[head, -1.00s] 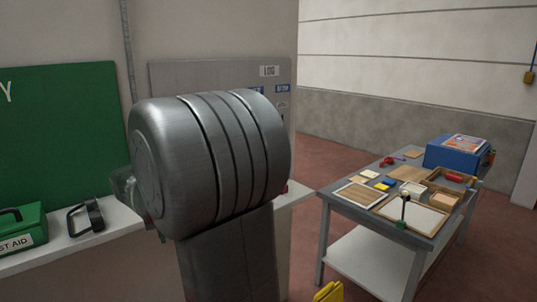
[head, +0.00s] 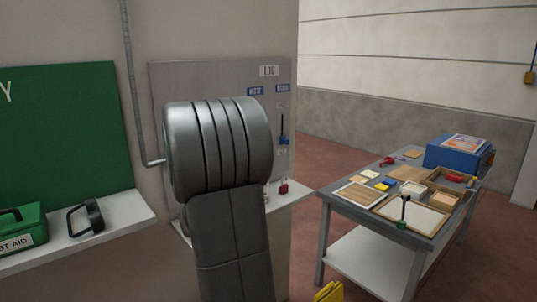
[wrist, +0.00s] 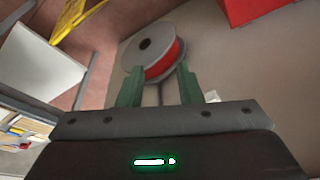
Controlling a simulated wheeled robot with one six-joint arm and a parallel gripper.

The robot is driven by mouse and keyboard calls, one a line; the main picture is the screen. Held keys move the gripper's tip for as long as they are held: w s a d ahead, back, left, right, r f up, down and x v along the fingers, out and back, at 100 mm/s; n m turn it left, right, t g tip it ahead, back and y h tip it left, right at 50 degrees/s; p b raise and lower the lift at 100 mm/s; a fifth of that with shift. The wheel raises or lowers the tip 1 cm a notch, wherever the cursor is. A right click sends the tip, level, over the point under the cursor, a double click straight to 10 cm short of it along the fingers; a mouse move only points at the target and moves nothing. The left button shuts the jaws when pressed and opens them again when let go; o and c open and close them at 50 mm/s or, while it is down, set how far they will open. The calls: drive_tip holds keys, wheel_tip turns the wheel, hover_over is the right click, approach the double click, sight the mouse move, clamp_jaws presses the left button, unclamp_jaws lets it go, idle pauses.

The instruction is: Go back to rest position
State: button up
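My gripper (wrist: 159,72) shows in the wrist view, its two green fingers spread apart with nothing held between them. Past the fingertips is a grey spool (wrist: 143,46) with a red winding, seen at a tilt and apart from the fingers as far as I can tell. In the head view my grey arm fills the middle and the gripper itself is hidden.
A workbench (head: 408,236) with trays and small parts stands on the right, with a blue box (head: 440,155) at its back. A white shelf (head: 122,218) on the left holds a green first aid case (head: 22,230). A grey board (head: 160,85) hangs behind my arm. Red floor shows around the bench.

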drive_tip(key=shift+d+f, duration=0.25)
